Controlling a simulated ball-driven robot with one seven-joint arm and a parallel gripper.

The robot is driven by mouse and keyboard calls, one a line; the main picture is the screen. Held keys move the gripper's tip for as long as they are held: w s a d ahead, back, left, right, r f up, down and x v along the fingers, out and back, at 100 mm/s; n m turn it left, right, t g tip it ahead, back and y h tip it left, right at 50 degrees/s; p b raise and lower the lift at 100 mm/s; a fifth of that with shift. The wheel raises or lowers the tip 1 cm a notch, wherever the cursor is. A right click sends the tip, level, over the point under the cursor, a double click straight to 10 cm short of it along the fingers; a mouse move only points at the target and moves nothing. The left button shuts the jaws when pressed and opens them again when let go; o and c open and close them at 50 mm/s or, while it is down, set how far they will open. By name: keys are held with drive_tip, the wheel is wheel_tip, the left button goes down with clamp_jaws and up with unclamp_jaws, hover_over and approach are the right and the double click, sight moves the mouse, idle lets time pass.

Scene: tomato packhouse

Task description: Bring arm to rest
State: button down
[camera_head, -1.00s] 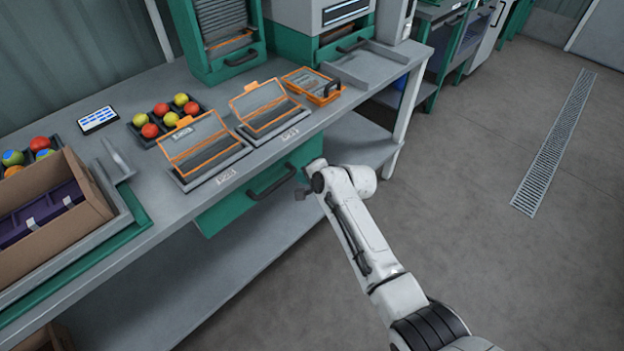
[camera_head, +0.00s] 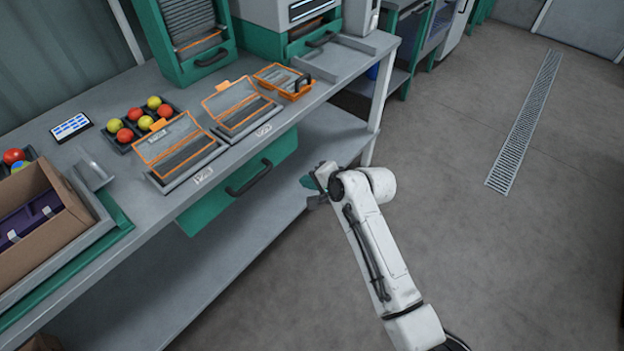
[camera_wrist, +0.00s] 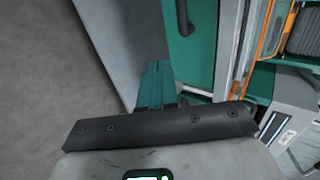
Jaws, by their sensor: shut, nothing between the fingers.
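My arm (camera_head: 378,245) is bent and hangs over the floor in front of the workbench (camera_head: 258,152). My gripper (camera_head: 308,186) is at its far end, just off the bench's front and lower than the top. The gripper is shut and empty. In the wrist view the green fingertips (camera_wrist: 157,80) lie together, with the green drawer front (camera_wrist: 190,60) close beyond them. I cannot tell the exact gap between the gripper and the bench.
Two orange-framed cases (camera_head: 175,146) (camera_head: 238,106) and a tray of red and yellow balls (camera_head: 118,146) stand on the bench. A cardboard box (camera_head: 45,235) is at the left. A drawer handle (camera_head: 250,178) sticks out at the front. The floor (camera_head: 500,260) at the right is clear.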

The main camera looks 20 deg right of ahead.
drive_tip(key=shift+s+d+r, duration=0.2)
drive_tip(key=shift+s+r, duration=0.1)
drive_tip(key=shift+s, duration=0.05)
